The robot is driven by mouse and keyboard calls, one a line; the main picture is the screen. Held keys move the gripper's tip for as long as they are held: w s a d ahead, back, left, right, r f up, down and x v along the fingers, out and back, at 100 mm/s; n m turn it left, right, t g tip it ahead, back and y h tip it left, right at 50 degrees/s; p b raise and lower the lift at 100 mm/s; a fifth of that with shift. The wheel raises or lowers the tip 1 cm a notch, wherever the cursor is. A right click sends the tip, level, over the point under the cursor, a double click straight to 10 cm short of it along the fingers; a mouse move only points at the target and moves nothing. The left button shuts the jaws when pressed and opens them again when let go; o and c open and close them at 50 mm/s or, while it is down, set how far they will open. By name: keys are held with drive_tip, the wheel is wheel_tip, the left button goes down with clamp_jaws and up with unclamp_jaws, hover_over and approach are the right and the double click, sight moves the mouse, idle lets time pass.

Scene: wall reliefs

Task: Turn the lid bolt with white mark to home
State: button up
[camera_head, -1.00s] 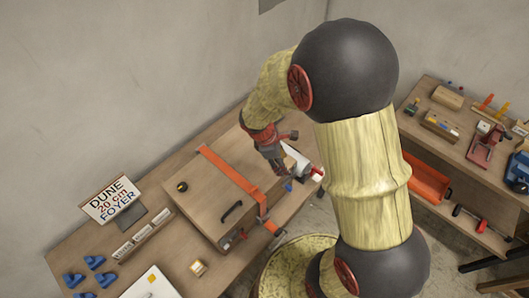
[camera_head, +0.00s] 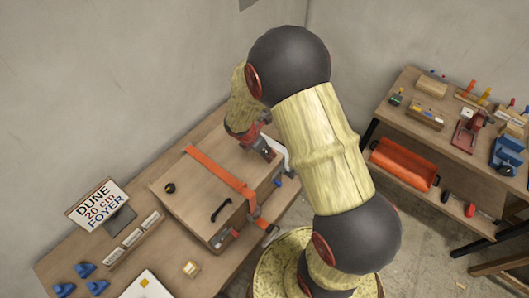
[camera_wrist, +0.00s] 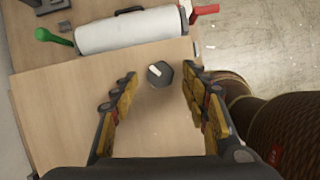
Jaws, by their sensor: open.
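The dark faceted lid bolt (camera_wrist: 161,78) with a white mark stands on the wooden lid (camera_wrist: 70,115) in the wrist view. The mark is a short stripe on its top, slanting from upper left to lower right. My gripper (camera_wrist: 159,74) is open, its two fingers on either side of the bolt, with visible gaps at both sides. In the head view my gripper (camera_head: 267,149) is over the far right end of the box lid (camera_head: 185,205), and the marked bolt is hidden there. Another dark round bolt (camera_head: 169,188) shows near the lid's left end.
An orange strap (camera_head: 218,170) crosses the lid, and a black handle (camera_head: 221,210) sits on it. A sign (camera_head: 97,205) stands left on the bench. A second bench (camera_head: 405,135) holds tools.

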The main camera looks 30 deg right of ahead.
drive_tip(key=shift+d+f, duration=0.2)
drive_tip(key=shift+f, duration=0.25)
drive_tip(key=shift+c, duration=0.2)
drive_tip(key=c, duration=1.1)
